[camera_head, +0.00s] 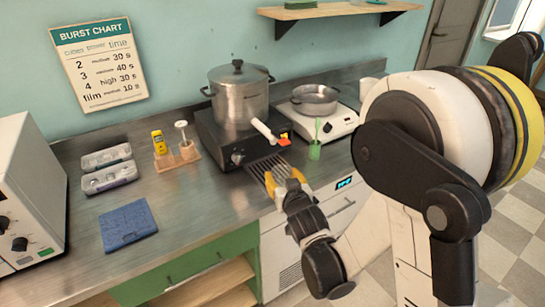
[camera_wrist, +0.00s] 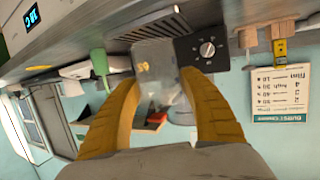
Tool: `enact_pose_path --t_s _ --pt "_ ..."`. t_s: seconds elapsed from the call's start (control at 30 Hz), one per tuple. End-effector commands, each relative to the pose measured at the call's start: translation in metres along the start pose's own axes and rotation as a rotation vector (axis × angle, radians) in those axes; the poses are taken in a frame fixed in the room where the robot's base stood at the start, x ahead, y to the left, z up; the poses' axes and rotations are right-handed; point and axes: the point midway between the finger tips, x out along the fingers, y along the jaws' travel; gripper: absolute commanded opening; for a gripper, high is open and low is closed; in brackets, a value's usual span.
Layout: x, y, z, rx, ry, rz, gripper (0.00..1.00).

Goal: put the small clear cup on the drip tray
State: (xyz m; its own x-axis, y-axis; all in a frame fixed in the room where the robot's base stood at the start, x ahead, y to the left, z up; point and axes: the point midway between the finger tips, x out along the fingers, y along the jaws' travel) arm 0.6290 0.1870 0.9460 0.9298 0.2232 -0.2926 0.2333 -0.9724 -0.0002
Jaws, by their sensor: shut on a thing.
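My gripper (camera_head: 283,180) has yellow fingers and is at the counter's front, beside the drip tray. In the wrist view, which is upside down, its fingers (camera_wrist: 163,85) are closed around the small clear cup (camera_wrist: 153,58). The cup is see-through, with a small yellowish patch inside. The drip tray (camera_head: 258,171) is a dark slatted grille in front of the hot plate; it also shows in the wrist view (camera_wrist: 160,29), close to the cup. I cannot tell whether the cup touches it.
A black hot plate (camera_head: 218,147) with a steel pot (camera_head: 238,97) stands behind the tray. A blue cloth (camera_head: 128,225) and free counter lie left.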

Motion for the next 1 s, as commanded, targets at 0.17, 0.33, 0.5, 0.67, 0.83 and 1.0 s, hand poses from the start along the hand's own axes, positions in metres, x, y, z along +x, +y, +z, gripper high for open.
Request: enact_pose_path --t_s 0.17,0.33,0.5,0.67,0.83,1.0 --pt "0.053 0.000 -0.014 0.000 0.000 0.000 0.36" --pt "0.092 0.000 -0.026 0.000 0.000 0.000 0.36" --pt "0.109 0.000 -0.033 -0.001 0.000 0.000 0.36" --pt "0.122 0.000 -0.035 -0.001 0.000 0.000 0.36" --pt "0.130 0.000 -0.003 -0.001 0.000 -0.001 0.36" --pt "0.130 0.000 -0.003 -0.001 0.000 -0.001 0.36"
